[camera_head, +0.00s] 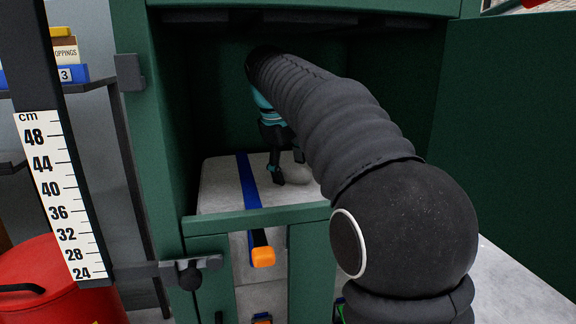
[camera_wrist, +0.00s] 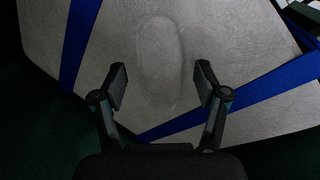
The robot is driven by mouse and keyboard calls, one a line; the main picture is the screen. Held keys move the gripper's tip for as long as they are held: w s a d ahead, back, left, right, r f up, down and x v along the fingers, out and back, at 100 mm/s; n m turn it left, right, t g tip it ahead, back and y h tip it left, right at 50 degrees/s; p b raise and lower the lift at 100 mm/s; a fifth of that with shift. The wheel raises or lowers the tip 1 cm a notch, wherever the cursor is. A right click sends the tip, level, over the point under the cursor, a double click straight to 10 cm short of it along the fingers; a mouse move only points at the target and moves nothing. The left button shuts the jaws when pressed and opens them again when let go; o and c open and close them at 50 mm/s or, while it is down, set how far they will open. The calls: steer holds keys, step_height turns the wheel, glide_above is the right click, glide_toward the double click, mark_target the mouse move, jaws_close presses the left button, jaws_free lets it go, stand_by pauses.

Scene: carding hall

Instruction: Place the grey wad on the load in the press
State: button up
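The grey wad (camera_wrist: 161,55) is a smooth oval on top of the pale grey load (camera_wrist: 210,30), nearly the same colour. It also shows in the head view (camera_head: 301,173), beside my fingertips. The load (camera_head: 215,187) is a block with blue straps inside the green press (camera_head: 168,130). My gripper (camera_head: 286,168) reaches into the press, just above the load. In the wrist view my gripper (camera_wrist: 161,85) is open, one finger on each side of the wad's near end, with gaps showing. Whether the fingertips touch the load cannot be told.
A green front bar (camera_head: 260,218) crosses the press opening below my arm. An orange-ended blue strap (camera_head: 262,256) hangs over the front. A centimetre scale (camera_head: 58,200) stands at left, with a red drum (camera_head: 40,285) behind. An open green door (camera_head: 510,140) is at right.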

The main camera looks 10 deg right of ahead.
steer(key=shift+r, duration=0.45)
steer(key=s+a, duration=0.2)
steer(key=a, duration=0.1)
steer(key=s+a, duration=0.5)
steer(key=a, duration=0.1)
steer(key=shift+s+r, duration=0.3)
steer(key=shift+s+a, duration=0.2)
